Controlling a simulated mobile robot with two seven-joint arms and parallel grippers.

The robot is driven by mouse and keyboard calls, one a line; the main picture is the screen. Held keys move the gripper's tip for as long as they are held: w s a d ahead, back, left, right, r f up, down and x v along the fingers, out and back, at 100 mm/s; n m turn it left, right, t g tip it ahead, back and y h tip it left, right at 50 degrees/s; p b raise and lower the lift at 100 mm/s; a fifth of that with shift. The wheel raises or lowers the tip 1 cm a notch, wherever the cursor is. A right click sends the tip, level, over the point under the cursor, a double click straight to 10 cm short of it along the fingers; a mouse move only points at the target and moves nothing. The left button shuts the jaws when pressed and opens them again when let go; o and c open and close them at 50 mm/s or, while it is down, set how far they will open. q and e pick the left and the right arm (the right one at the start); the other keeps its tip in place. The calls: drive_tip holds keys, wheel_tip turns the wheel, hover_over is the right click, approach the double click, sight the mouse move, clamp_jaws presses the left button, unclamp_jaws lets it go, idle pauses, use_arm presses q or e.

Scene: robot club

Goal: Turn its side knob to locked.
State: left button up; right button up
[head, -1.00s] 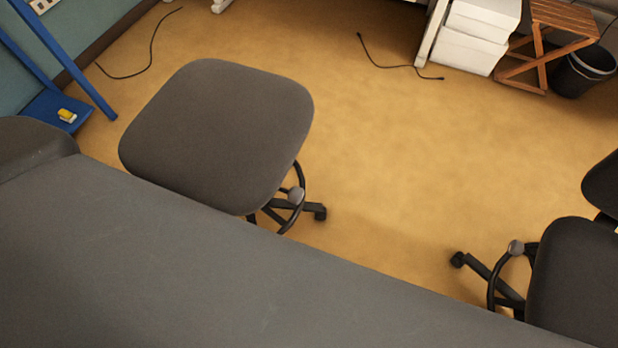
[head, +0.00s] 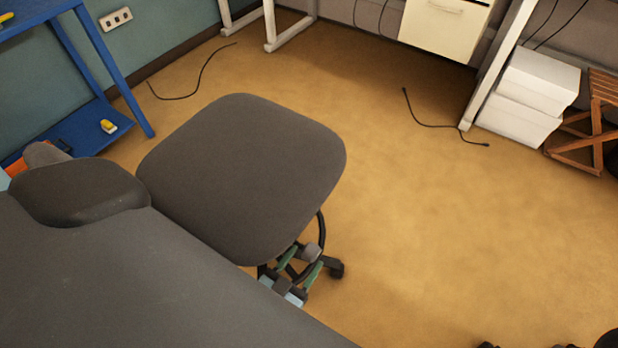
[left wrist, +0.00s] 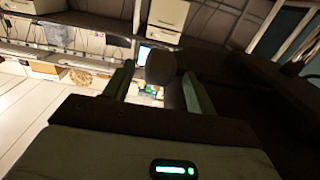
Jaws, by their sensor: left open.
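A dark grey chair seat (head: 240,180) is in the middle of the head view. Its grey side knob (head: 312,252) sticks out under the seat's right front edge. My left gripper (head: 300,268) is open just below the seat, its green fingers on either side of the knob's near end. I cannot tell whether they touch it. In the left wrist view the open left gripper (left wrist: 158,88) has a rounded dark thing, seemingly the knob (left wrist: 163,66), between and beyond its fingers. The knob's setting cannot be read. My right gripper is in neither view.
A blue shelf rack (head: 100,65) stands at the left, with a yellow item (head: 108,126) on its lower shelf. White boxes (head: 528,95) and a wooden folding stool (head: 590,130) are at the right.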

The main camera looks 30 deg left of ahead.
sight(305, 257)
use_arm(q)
drive_tip(key=w, duration=0.2)
drive_tip(key=shift+w, duration=0.45)
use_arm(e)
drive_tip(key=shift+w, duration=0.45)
use_arm(q)
drive_tip(key=shift+c, duration=0.2)
drive_tip(key=c, duration=0.9)
drive_tip(key=shift+r+p, duration=0.2)
drive_tip(key=shift+p, duration=0.4)
drive_tip(key=shift+c, duration=0.2)
drive_tip(key=g+p, duration=0.1)
drive_tip(key=p, duration=0.2)
drive_tip(key=shift+w+r+g, duration=0.1)
drive_tip(key=shift+r+g, duration=0.05)
drive_tip(key=shift+g, duration=0.25)
drive_tip(key=shift+g+p, duration=0.4)
drive_tip(key=shift+p, duration=0.35)
drive_tip(key=shift+f, duration=0.3)
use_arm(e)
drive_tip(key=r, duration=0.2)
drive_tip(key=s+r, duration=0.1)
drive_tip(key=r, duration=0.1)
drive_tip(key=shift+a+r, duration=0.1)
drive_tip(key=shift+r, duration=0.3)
